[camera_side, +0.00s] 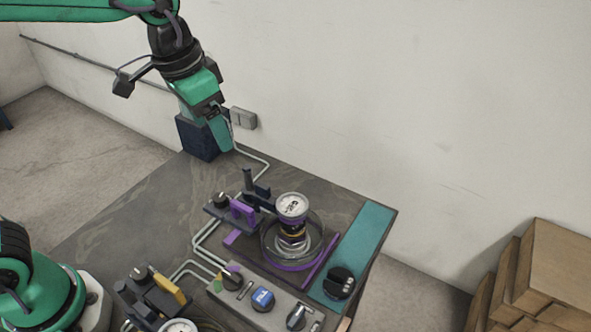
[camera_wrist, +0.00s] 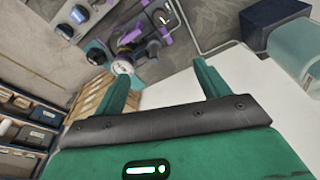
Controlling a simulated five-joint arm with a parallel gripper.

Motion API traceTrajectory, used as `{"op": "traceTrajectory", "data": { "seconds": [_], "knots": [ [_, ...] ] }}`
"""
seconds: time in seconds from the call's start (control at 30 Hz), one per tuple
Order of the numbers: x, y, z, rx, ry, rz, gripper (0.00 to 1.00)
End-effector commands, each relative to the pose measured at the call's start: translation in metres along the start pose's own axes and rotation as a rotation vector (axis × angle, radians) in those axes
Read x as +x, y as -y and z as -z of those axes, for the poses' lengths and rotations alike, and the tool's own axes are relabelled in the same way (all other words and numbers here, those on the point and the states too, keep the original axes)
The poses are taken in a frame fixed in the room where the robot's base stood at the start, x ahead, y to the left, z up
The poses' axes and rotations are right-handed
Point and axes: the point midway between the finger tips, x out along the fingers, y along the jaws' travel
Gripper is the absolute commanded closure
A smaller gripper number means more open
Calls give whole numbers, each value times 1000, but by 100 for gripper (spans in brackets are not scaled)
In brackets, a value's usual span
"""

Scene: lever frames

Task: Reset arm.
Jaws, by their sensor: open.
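My gripper (camera_side: 226,142) is raised above the back of the table in the side view, near the wall, with its fingers pointing down. In the wrist view its two green fingers (camera_wrist: 160,84) stand wide apart with nothing between them. It touches none of the controls.
A dark blue block (camera_side: 196,141) stands beside my gripper at the table's back corner. Pale pipes cross the table. A grey panel with a blue switch (camera_side: 262,298) is in front. A black knob (camera_side: 339,281) sits on a teal strip (camera_side: 364,235). Cardboard boxes (camera_side: 558,267) stand right.

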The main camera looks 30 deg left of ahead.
Motion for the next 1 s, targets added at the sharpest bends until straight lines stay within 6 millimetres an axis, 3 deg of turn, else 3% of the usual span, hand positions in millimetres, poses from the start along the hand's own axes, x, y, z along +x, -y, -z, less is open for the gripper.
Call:
{"op": "traceTrajectory", "data": {
  "seconds": [0.3, 0.7, 1.0],
  "knots": [
    [-19, 44, -58, -130, -115, 34, 25],
    [-19, 74, -129, -276, -248, 95, 25],
    [-14, 80, -151, -322, -289, 119, 25]
  ]
}}
